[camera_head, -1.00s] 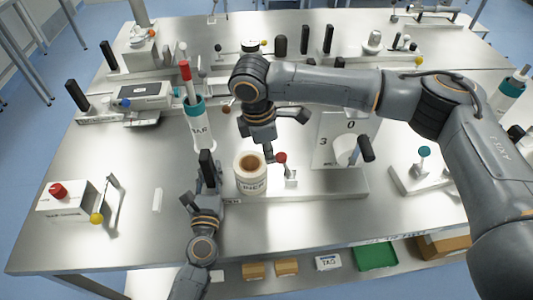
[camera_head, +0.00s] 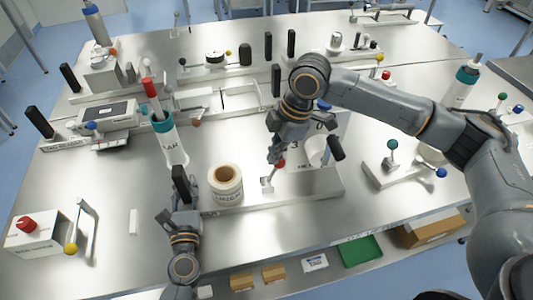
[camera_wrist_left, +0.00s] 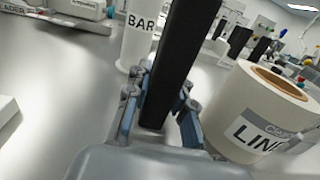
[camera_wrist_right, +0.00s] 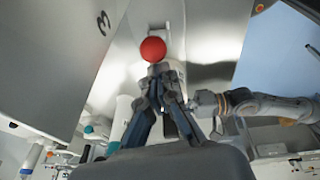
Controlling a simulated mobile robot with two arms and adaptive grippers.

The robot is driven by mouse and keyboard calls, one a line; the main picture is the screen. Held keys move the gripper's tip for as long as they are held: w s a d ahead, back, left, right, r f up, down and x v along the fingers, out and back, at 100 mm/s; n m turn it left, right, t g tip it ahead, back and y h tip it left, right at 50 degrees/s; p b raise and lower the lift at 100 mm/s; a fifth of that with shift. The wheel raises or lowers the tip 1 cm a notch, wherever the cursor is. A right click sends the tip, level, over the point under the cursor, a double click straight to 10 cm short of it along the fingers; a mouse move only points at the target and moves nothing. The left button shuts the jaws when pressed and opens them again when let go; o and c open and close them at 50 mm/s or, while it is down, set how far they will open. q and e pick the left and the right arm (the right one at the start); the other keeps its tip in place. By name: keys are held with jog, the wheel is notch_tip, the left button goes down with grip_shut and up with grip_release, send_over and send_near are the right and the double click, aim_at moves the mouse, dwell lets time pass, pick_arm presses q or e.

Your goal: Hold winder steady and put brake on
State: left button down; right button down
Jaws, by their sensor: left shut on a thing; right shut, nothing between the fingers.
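The winder has a metal base (camera_head: 305,190) with a white liner roll (camera_head: 226,187) on it. A lever with a red ball knob (camera_head: 280,163) stands right of the roll. An upright black handle (camera_head: 180,182) stands left of the roll. My left gripper (camera_head: 181,207) is shut on this handle; the left wrist view shows the fingers around the black handle (camera_wrist_left: 180,65). My right gripper (camera_head: 275,157) is shut and empty beside the red knob. In the right wrist view the knob (camera_wrist_right: 153,49) lies just past the fingertips (camera_wrist_right: 160,75); contact cannot be told.
A dial plate (camera_head: 308,150) with numbers and a black-handled crank (camera_head: 336,148) stand right of the knob. A white cylinder with a teal collar (camera_head: 172,140) is behind the left gripper. A box with a red knob (camera_head: 28,228) sits front left.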

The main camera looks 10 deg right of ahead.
pick_arm(q)
jog(key=shift+s+a+f, duration=0.2)
jog(key=shift+f, duration=0.4)
pick_arm(e)
jog(key=shift+d+f, duration=0.15)
jog(key=shift+d, duration=0.35)
pick_arm(q)
jog(key=shift+d, duration=0.15)
pick_arm(e)
jog(key=v, duration=1)
jog(key=shift+d, duration=0.15)
pick_arm(q)
jog(key=shift+w+r, duration=0.1)
jog(key=shift+r, duration=0.2)
jog(key=c, duration=1.3)
grip_release()
jog(key=shift+o, duration=1.2)
jog(key=shift+w+r, duration=0.1)
jog(key=shift+r, duration=0.1)
jog(key=s, duration=0.8)
jog(key=s+a, duration=0.1)
jog(key=s, duration=0.3)
pick_arm(e)
jog(key=shift+r, duration=0.25)
